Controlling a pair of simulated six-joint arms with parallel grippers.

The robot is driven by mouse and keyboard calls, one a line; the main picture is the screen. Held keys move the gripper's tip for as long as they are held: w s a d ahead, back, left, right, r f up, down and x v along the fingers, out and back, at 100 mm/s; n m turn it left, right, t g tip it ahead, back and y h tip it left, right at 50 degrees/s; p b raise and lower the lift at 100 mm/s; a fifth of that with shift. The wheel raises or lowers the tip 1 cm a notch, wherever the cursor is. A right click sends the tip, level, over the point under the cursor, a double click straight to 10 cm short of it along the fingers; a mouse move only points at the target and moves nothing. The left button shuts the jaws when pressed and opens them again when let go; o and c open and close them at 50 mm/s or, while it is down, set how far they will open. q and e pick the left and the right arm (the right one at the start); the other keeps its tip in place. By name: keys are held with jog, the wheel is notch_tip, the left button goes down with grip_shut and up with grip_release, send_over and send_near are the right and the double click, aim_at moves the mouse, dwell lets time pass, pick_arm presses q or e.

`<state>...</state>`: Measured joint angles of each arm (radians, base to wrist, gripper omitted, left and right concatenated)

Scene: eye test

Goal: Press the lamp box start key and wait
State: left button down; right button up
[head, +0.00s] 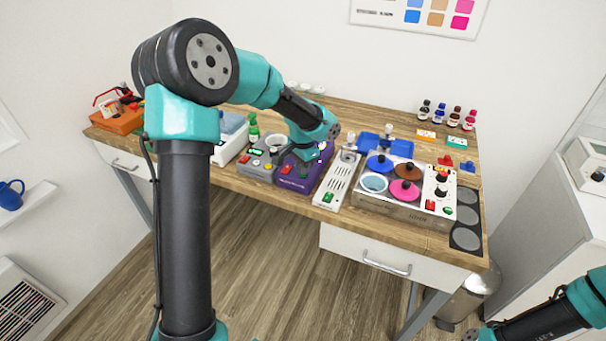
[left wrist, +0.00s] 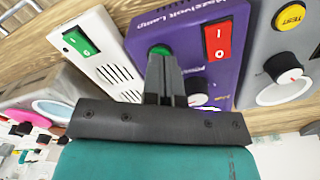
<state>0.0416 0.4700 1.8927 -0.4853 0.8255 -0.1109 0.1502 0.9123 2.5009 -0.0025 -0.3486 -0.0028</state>
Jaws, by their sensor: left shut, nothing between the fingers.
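The purple lamp box (head: 293,183) stands on the wooden bench in the head view, partly behind my left arm. The left wrist view shows its purple top (left wrist: 185,24), with a red I/O rocker switch (left wrist: 216,41), a knob (left wrist: 196,86) and a green key (left wrist: 160,49). My left gripper (left wrist: 161,60) is shut and empty, with its fingertips at the green key and covering part of it. I cannot tell whether they touch or press it. My right gripper (head: 472,335) is at the bottom edge of the head view, far from the box, and mostly cut off.
A white slotted strip (head: 335,185) with a green switch stands right of the lamp box. A grey box (head: 256,167) with a yellow button stands left of it. A stirrer unit (head: 392,205) with coloured discs is farther right. Small bottles (head: 454,117) stand at the back right.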

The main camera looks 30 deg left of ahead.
pick_arm(q)
notch_tip(320, 180, up, 7)
dwell(1.0)
dwell(0.3)
